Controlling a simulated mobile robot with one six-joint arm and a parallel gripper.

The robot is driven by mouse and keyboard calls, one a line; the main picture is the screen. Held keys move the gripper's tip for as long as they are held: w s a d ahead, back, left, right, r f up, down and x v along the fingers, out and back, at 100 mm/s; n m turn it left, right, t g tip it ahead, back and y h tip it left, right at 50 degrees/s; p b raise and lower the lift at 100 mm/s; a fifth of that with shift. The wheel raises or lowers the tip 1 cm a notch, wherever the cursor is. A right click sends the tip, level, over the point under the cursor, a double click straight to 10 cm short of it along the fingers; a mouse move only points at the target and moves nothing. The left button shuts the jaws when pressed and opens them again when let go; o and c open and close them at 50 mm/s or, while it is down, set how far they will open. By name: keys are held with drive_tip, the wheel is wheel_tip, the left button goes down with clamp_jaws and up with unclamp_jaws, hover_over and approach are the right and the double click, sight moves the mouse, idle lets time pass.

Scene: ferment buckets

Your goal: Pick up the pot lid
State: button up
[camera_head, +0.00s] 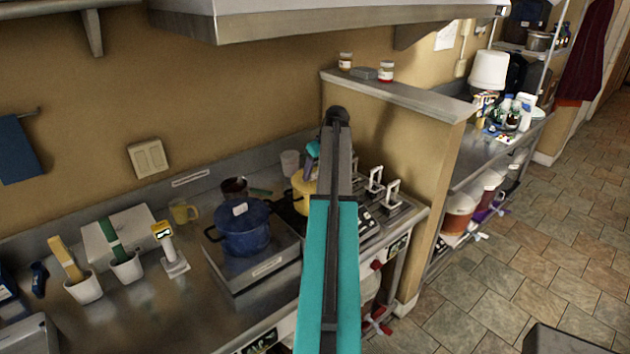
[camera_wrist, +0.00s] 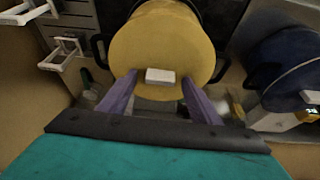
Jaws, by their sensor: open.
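A yellow pot (camera_head: 300,192) stands on the stove, partly hidden behind my arm in the head view. In the wrist view its round yellow lid (camera_wrist: 160,45) shows from above, with a white block-shaped handle (camera_wrist: 160,76) near the lower edge of the picture's yellow disc. My gripper (camera_wrist: 158,82) is open, with one purple finger on each side of the white handle and a gap on both sides. A blue pot (camera_head: 243,230) with a blue lid and white handle stands left of the yellow pot; it also shows in the wrist view (camera_wrist: 285,65).
White holders with tools (camera_head: 125,265) are on the counter at left. A ledged partition wall (camera_head: 400,97) rises to the right of the stove. White metal brackets (camera_head: 392,193) stand right of my arm.

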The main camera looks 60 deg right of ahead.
idle(0.3)
drive_tip(key=c, duration=1.2)
drive_tip(key=shift+r, duration=0.2)
drive_tip(key=shift+r+b, duration=1.35)
drive_tip(key=shift+r, duration=0.2)
drive_tip(key=s+a+b, duration=0.3)
drive_tip(key=s+a, duration=0.1)
drive_tip(key=s, duration=0.2)
drive_tip(key=s+a+r+b, duration=0.1)
drive_tip(key=s+a+b, duration=0.1)
drive_tip(key=s+a, duration=0.2)
drive_tip(key=s, duration=0.3)
drive_tip(key=shift+s+a+r+b, duration=0.2)
drive_tip(key=shift+a+r+b, duration=0.05)
drive_tip(key=shift+a+b, duration=0.15)
